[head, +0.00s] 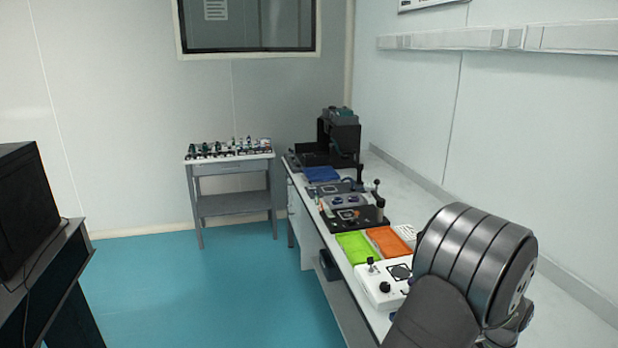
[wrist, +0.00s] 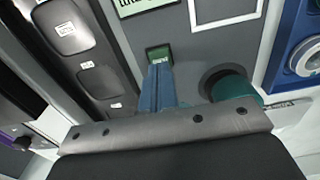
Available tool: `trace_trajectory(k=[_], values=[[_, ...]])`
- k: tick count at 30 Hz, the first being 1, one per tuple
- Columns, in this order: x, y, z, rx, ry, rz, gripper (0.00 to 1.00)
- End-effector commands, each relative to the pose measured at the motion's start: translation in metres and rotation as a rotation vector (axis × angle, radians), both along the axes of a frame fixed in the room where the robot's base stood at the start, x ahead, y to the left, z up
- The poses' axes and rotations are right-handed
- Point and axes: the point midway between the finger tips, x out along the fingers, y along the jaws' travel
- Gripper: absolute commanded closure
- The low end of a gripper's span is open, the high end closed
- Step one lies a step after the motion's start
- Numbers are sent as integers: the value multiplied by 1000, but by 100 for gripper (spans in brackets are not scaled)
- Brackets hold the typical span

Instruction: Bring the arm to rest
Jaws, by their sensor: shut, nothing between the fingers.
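My gripper (wrist: 160,72) shows in the wrist view as two narrow blue-grey fingers side by side, shut with nothing between them. Its tips overlap a small green switch (wrist: 158,54) on a grey panel in the picture; I cannot tell whether they touch it. The grey mounting bar and dark body of my wrist fill the bottom of that view. In the head view my dark, rounded arm is at the lower right, over the near end of the bench, and my gripper cannot be made out there.
A long white bench holds a white control box (head: 382,286), a green tray (head: 353,247), an orange tray (head: 389,241) and a black machine (head: 339,135) at its far end. A side table (head: 232,169) bears several small parts. The turquoise floor (head: 200,290) is clear.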

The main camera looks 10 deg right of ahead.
Motion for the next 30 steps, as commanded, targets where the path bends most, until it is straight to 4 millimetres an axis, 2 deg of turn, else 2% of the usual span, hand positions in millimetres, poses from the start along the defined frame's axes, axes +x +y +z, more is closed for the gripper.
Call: trace_trajectory(k=[6, 19, 23, 30], values=[[0, 0, -19, 0, 0, 0, 100], [0, 0, -18, -2, -1, 0, 100], [0, -1, -7, -3, -1, 0, 100], [0, -1, 38, -6, -2, 0, 100]])
